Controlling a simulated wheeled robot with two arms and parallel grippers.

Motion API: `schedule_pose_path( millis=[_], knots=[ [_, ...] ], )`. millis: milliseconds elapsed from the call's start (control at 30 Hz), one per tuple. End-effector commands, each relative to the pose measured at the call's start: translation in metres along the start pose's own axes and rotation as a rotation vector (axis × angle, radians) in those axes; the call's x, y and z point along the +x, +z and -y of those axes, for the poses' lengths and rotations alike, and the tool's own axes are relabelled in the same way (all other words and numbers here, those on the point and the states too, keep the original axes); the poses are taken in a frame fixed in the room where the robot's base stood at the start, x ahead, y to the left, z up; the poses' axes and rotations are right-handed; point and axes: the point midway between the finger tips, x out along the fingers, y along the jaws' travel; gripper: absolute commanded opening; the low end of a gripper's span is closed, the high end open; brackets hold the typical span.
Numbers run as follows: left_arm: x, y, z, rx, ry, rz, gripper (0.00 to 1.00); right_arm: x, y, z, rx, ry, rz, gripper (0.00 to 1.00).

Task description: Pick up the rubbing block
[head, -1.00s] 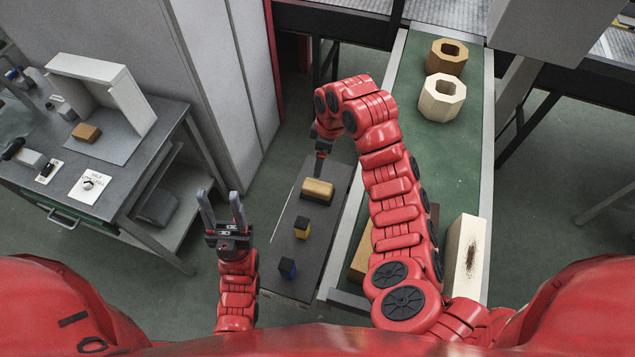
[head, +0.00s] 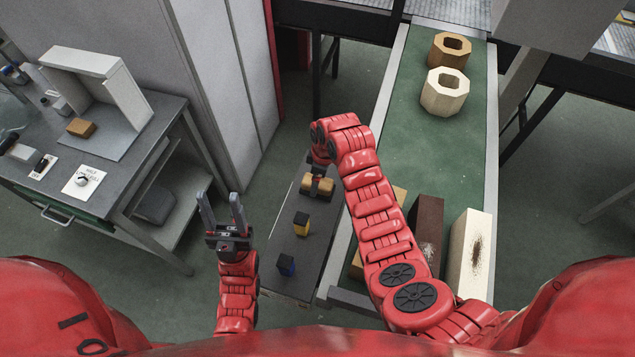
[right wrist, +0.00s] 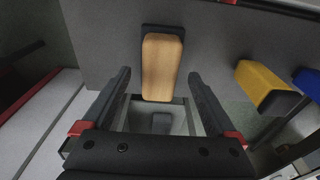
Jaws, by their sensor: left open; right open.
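The rubbing block (head: 307,183), wooden with a dark base, lies on the narrow grey bench in the head view. My right gripper (head: 318,177) is over it and hides its middle. In the right wrist view the block (right wrist: 161,62) shows as a rounded wooden bar ahead of and between the open fingers of the right gripper (right wrist: 160,76). Whether the fingertips reach down beside it I cannot tell; nothing is gripped. My left gripper (head: 222,212) is open and empty, left of the bench.
A workbench (head: 150,125) stands at left.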

Motion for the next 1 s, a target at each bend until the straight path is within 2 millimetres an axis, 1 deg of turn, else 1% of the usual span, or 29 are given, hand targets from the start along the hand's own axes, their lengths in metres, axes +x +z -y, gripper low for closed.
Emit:
schedule_pose_path(
  millis=[33,233,533,667,700,767,800,867,900,967,1000],
  knots=[
    [0.006,-0.001,0.000,0.000,0.000,0.000,0.50,0.002,-0.001,0.001,0.000,-0.003,0.002,0.93],
    [0.011,-0.002,0.001,0.000,0.000,0.000,0.50,0.018,-0.002,-0.001,-0.001,0.002,-0.002,0.93],
    [0.011,-0.002,0.001,0.000,0.000,0.000,0.50,0.021,-0.001,-0.001,-0.002,0.003,-0.002,0.93],
    [0.011,-0.002,0.001,0.000,0.000,0.000,0.50,0.021,-0.001,-0.001,-0.002,0.003,-0.002,0.69],
    [0.011,-0.002,0.001,0.000,0.000,0.000,0.50,0.021,-0.001,-0.001,-0.002,0.003,-0.002,0.62],
    [0.011,-0.002,0.001,0.000,0.000,0.000,0.50,0.021,-0.001,-0.001,-0.001,0.003,-0.002,0.51],
    [0.011,-0.002,0.001,0.000,0.000,0.000,0.50,0.021,-0.001,-0.001,-0.001,0.003,-0.002,0.44],
    [0.011,-0.002,0.001,0.000,0.000,0.000,0.50,0.021,-0.001,-0.001,-0.001,0.003,-0.002,0.33],
    [0.011,-0.002,0.001,0.000,0.000,0.000,0.50,0.021,-0.001,-0.001,-0.001,0.003,-0.002,0.26],
    [0.011,-0.002,0.001,0.000,0.000,0.000,0.50,0.021,-0.001,-0.001,-0.001,0.003,-0.002,0.15],
    [0.011,-0.002,0.001,0.000,0.000,0.000,0.50,0.021,-0.001,-0.001,-0.001,0.002,-0.002,0.08]
  ],
)
